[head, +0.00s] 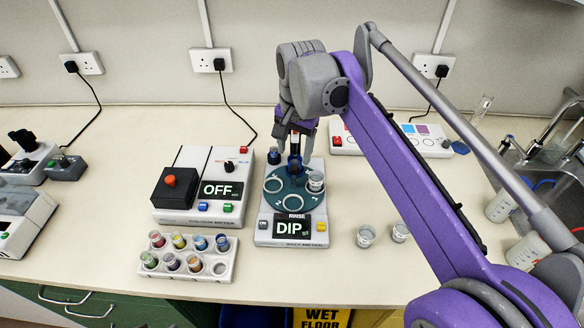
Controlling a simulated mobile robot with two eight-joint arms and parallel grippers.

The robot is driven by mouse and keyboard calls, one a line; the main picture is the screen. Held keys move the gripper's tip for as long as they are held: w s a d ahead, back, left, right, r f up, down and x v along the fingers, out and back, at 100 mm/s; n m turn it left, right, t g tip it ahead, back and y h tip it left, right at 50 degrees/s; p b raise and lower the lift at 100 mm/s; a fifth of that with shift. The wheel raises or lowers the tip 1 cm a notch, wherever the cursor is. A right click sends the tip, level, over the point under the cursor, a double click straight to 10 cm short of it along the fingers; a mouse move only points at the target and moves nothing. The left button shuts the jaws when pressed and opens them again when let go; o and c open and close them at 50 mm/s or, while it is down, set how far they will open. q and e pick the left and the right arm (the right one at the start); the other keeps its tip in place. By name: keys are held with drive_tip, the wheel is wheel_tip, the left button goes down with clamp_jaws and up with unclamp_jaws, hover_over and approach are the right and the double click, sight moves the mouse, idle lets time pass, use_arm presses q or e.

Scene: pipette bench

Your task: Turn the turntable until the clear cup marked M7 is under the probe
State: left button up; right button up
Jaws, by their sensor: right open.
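The teal turntable (291,198) sits on a white instrument with a lit display reading "DIP" below a "RINSE" label. It shows several white-ringed places. A clear cup (315,183) stands at its right edge; I cannot read any mark on it. A dark upright part with a red-and-white top (294,146), possibly the probe, rises at the back of the turntable. My right gripper (294,130) is open above the back of the instrument, its fingers pointing down around or in front of that upright part; I cannot tell if they touch it. My left gripper is out of view.
Two clear cups (366,236) stand on the bench to the right, marks unreadable. A meter reading "OFF" (205,187) is close on the left, with a rack of colored vials (188,259) in front of it. A sink (545,150) is at far right.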

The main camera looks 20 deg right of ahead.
sight(294, 167)
drive_tip(key=w+d+m+g+b, duration=0.1)
drive_tip(key=w+d+m+g, duration=0.1)
drive_tip(key=w+m, duration=0.25)
drive_tip(key=shift+n, duration=0.25)
wheel_tip(294, 167, down, 10)
drive_tip(key=shift+r+b, duration=0.1)
drive_tip(key=shift+b, duration=0.75)
drive_tip(key=shift+c, duration=0.2)
clamp_jaws()
idle(0.6)
